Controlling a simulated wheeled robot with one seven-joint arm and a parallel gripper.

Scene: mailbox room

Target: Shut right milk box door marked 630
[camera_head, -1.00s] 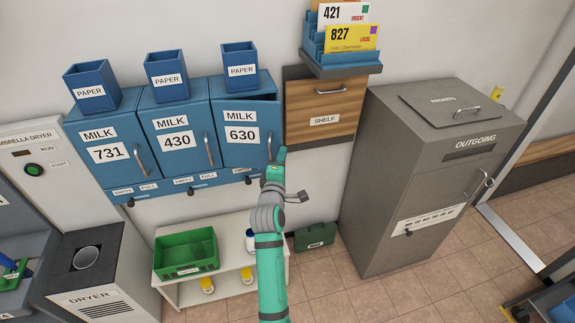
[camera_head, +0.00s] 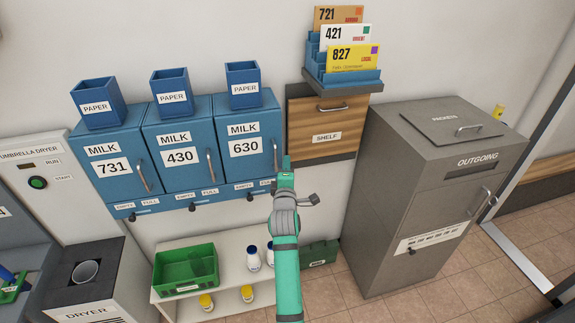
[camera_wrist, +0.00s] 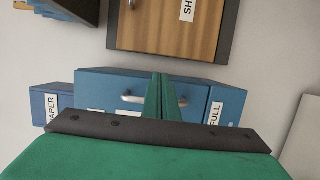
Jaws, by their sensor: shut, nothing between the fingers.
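The milk box door marked 630 (camera_head: 245,145) is the rightmost of the blue milk doors in the head view. It looks flush with its box, or nearly so; a small gap cannot be ruled out. Its metal handle (camera_head: 273,152) is near its right edge. My gripper (camera_head: 287,160) is shut and empty at that right edge, and I cannot tell whether it touches the door. In the wrist view, the shut green fingers (camera_wrist: 160,78) stand in front of the blue door (camera_wrist: 195,98), beside its handle (camera_wrist: 135,97).
Doors 430 (camera_head: 178,157) and 731 (camera_head: 112,168) stand to the left, with paper bins on top. A wooden shelf cabinet (camera_head: 325,125) is close at the upper right. The grey outgoing box (camera_head: 425,200) stands further right. A white rack (camera_head: 225,290) is below.

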